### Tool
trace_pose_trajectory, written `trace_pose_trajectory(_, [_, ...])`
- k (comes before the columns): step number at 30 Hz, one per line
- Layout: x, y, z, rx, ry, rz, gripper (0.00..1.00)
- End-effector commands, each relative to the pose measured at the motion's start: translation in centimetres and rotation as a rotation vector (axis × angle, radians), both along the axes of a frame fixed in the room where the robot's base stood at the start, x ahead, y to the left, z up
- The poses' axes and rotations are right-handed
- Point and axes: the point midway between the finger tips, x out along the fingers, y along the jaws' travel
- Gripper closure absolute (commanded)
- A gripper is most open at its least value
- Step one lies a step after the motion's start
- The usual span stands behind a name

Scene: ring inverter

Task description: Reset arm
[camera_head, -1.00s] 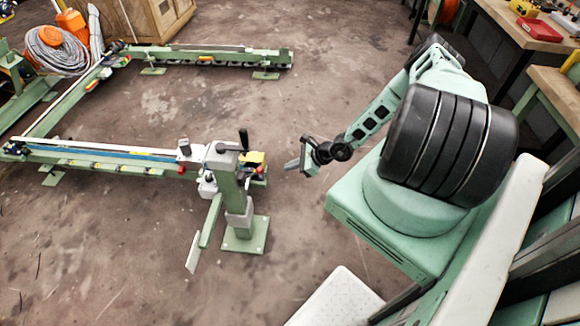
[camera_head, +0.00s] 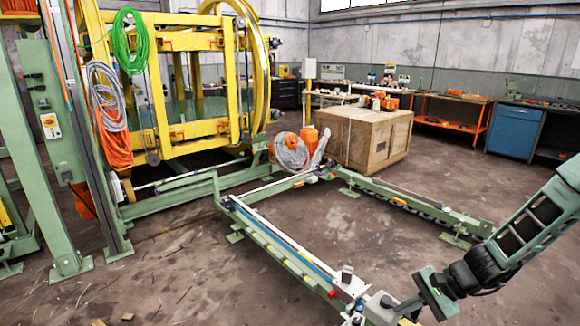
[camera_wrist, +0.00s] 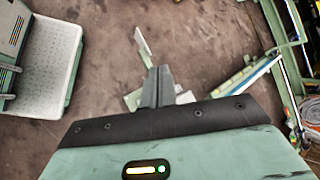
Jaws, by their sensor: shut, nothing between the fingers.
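My gripper (camera_head: 408,304) is at the lower right of the head view, at the end of my green and black arm. In the wrist view its two grey fingers (camera_wrist: 160,70) are together with nothing between them. They point over the brown floor. The top of a grey and green post (camera_head: 380,308) shows at the bottom of the head view, close to the fingertips; its lower part is cut off. In the wrist view a pale green plate (camera_wrist: 132,100) and a thin lever (camera_wrist: 143,42) lie beyond the fingers, partly hidden by them.
A low green rail frame (camera_head: 275,247) runs across the floor. The yellow ring inverter (camera_head: 190,130) stands behind it at the left, with a wooden crate (camera_head: 365,137) to its right. A white perforated panel (camera_wrist: 50,65) is at the wrist view's left. Open floor (camera_head: 320,225) lies inside the frame.

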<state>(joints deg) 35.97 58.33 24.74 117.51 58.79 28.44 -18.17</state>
Motion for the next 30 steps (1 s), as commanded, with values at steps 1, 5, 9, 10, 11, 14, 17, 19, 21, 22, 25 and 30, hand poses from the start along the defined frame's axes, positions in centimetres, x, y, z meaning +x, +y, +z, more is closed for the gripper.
trace_pose_trajectory(1, [-0.7, 2.2, 2.2, -0.036, -0.031, 0.112, 1.0])
trace_pose_trajectory(5, [-3.6, 7.0, 6.7, -0.121, -0.103, 0.381, 1.0])
trace_pose_trajectory(9, [-7.9, 11.2, 11.0, -0.216, -0.181, 0.662, 1.0])
trace_pose_trajectory(10, [-8.9, 11.9, 11.8, -0.238, -0.2, 0.721, 1.0])
trace_pose_trajectory(11, [-9.9, 12.6, 12.7, -0.26, -0.218, 0.779, 1.0])
trace_pose_trajectory(14, [-13.5, 14.4, 15.2, -0.335, -0.282, 0.967, 1.0])
trace_pose_trajectory(17, [-17.1, 15.3, 17.4, -0.416, -0.352, 1.147, 1.0])
trace_pose_trajectory(19, [-19.5, 15.6, 18.8, -0.473, -0.405, 1.263, 1.0])
trace_pose_trajectory(21, [-21.6, 15.7, 19.9, -0.527, -0.457, 1.364, 1.0])
trace_pose_trajectory(22, [-22.4, 15.6, 20.3, -0.548, -0.477, 1.402, 1.0])
trace_pose_trajectory(25, [-24.4, 15.3, 21.4, -0.608, -0.537, 1.503, 1.0])
trace_pose_trajectory(30, [-25.9, 14.8, 22.2, -0.662, -0.591, 1.586, 1.0])
